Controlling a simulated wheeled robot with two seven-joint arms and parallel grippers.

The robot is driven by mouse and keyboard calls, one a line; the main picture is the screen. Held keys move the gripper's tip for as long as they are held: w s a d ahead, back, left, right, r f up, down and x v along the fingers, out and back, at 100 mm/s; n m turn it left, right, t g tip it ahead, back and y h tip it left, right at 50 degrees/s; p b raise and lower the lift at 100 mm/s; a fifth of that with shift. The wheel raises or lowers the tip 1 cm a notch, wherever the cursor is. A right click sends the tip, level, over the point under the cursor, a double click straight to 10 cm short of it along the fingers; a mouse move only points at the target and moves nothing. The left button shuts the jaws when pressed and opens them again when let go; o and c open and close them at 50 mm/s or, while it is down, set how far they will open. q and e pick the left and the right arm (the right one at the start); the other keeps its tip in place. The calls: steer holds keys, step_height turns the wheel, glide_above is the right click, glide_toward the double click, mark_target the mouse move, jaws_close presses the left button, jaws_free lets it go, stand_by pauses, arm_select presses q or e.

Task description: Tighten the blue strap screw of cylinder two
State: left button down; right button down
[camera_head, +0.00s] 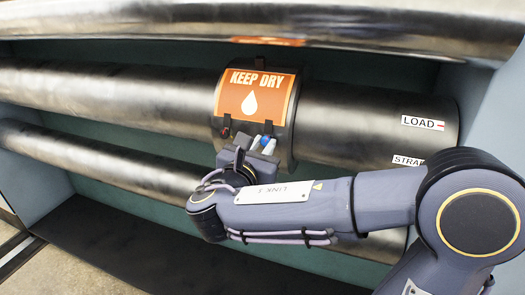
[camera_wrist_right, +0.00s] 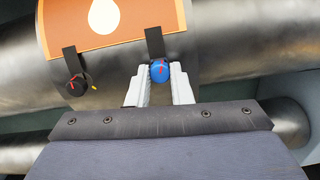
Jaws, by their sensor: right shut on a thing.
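The blue strap screw (camera_head: 266,141) sits on the lower edge of the dark band around the upper large cylinder (camera_head: 350,125), below the orange KEEP DRY label (camera_head: 256,95). My right gripper (camera_head: 262,146) reaches up from below right and is shut on the blue screw. In the right wrist view, the blue screw head (camera_wrist_right: 160,71) with a red mark shows between the two pale fingertips (camera_wrist_right: 160,78). A black strap runs down to it from the label. My left gripper is not in view.
A black screw (camera_wrist_right: 77,85) with red and yellow marks sits left of the blue one. A lower cylinder (camera_head: 110,160) runs behind my right arm. Another roller (camera_head: 300,30) crosses above. LOAD (camera_head: 423,123) and STRAP (camera_head: 408,160) labels are at the right.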

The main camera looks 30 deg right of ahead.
steer(key=m+b, duration=0.1)
steer(key=m, duration=0.1)
steer(key=m+b, duration=0.1)
steer(key=m, duration=0.1)
steer(key=shift+f+g+b, duration=0.2)
steer(key=shift+g+b, duration=0.1)
steer(key=shift+b, duration=0.05)
steer(key=m+b, duration=0.2)
steer(key=m, duration=0.2)
steer(key=shift+b, duration=0.35)
steer(key=m+g+b, duration=0.1)
steer(key=m+b, duration=0.3)
steer(key=m, duration=0.2)
steer(key=shift+w+r+m, duration=0.1)
steer(key=shift+m, duration=0.2)
steer(key=m+b, duration=0.4)
steer(key=m, duration=0.2)
steer(key=shift+a, duration=0.1)
steer(key=shift+r+m+y+b, duration=0.15)
steer(key=shift+m+b, duration=0.5)
steer(key=shift+m, duration=0.35)
steer(key=shift+r+m+y+b, duration=0.15)
steer(key=shift+m+b, duration=0.5)
steer(key=shift+m, duration=0.35)
steer(key=shift+f, duration=0.1)
steer(key=c, duration=1.3)
jaws_free()
